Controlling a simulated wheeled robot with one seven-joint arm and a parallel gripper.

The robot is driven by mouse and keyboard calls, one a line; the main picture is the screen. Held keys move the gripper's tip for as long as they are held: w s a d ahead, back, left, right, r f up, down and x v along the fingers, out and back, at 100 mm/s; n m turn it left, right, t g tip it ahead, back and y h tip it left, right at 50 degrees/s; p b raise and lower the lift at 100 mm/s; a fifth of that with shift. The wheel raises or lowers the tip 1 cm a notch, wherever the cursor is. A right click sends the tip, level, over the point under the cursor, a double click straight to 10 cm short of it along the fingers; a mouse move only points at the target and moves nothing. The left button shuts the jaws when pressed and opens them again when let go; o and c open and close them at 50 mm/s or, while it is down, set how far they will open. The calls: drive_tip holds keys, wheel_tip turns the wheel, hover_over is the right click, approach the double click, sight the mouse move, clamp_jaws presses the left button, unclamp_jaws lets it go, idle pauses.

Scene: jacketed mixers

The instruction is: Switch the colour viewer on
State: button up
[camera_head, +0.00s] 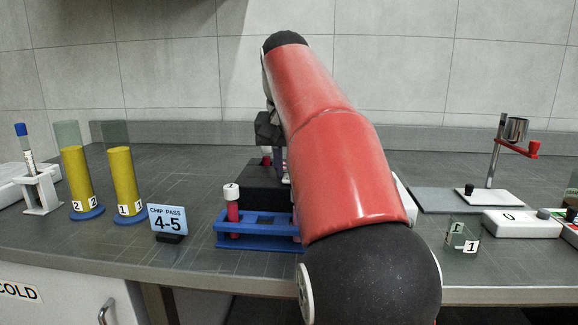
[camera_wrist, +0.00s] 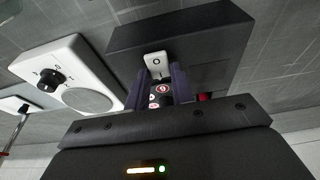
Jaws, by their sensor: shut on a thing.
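The colour viewer appears to be the black box (camera_head: 262,190) on the bench, partly hidden by my red arm. In the wrist view the black box (camera_wrist: 200,30) fills the top middle. A white piece marked with a ring or "O" (camera_wrist: 156,61), which looks like its switch, shows at the fingertips. My gripper (camera_wrist: 163,84) is closed at this piece, with small red and white marks visible between the fingers. The exact contact is hidden. In the head view my gripper (camera_head: 268,132) is small and dark above the box.
A blue rack (camera_head: 255,243) with a white-capped red tube (camera_head: 232,208) stands in front. Yellow cylinders (camera_head: 78,177), a sign (camera_head: 167,221) and a tube stand (camera_head: 40,190) are left. A beaker (camera_head: 462,236) and a white device (camera_head: 520,223) are right. A white knobbed box (camera_wrist: 70,75) is beside the viewer.

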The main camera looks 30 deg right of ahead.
drive_tip(key=shift+w+d+g+y, duration=0.15)
drive_tip(key=shift+w+g+y, duration=0.1)
drive_tip(key=shift+g+y, duration=0.35)
drive_tip(key=o, duration=1)
drive_tip(key=shift+s, duration=0.1)
